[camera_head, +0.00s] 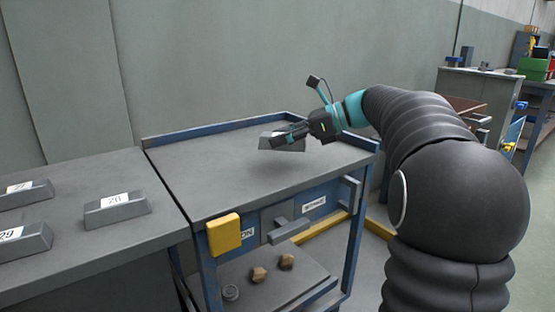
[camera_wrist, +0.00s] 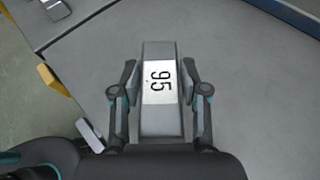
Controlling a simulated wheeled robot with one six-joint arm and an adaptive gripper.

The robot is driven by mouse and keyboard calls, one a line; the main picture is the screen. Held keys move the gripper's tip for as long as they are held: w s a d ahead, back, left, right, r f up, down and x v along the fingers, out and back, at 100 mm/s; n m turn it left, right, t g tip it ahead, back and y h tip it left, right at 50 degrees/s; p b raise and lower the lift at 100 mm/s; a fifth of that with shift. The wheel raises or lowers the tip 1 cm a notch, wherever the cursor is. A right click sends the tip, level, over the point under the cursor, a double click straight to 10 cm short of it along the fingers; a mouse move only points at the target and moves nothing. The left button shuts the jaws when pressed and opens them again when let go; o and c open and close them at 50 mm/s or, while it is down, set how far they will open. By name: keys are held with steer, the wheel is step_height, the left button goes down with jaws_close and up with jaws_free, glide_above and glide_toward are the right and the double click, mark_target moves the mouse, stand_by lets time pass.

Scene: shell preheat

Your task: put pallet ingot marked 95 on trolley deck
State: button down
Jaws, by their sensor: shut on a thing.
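The ingot marked 95 (camera_wrist: 160,115) is a grey metal bar with a white label, seen from above in the wrist view. My gripper (camera_wrist: 160,82) is shut on it, with one finger on each side. In the head view my gripper (camera_head: 286,136) holds the ingot (camera_head: 294,146) at the right half of the trolley deck (camera_head: 205,168). The deck is grey with a raised blue rim at the back. A shadow lies below the ingot, so it looks a little above the deck; the wrist view does not show the gap.
A grey bench (camera_head: 85,180) adjoins the trolley on the left, with several ingots, one labelled 29 (camera_head: 25,240) and another (camera_head: 117,207) nearest the trolley. A yellow box (camera_head: 223,234) hangs on the trolley's front. The deck's left half is clear. A lower shelf (camera_head: 275,292) holds small brown lumps.

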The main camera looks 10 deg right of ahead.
mark_target(278, 166)
steer(key=shift+w+a+f, duration=0.2)
steer(key=shift+a+f, duration=0.1)
steer(key=shift+a, duration=0.15)
steer(key=shift+f+b, duration=0.7)
steer(key=shift+f, duration=1.25)
steer(key=shift+f, duration=0.15)
steer(key=c, duration=0.6)
jaws_free()
steer(key=shift+d+r, duration=0.1)
steer(key=shift+r, duration=0.1)
steer(key=p+v, duration=0.2)
steer(key=v, duration=0.9)
steer(key=shift+s+d+p, duration=0.15)
steer(key=shift+d+p, duration=0.2)
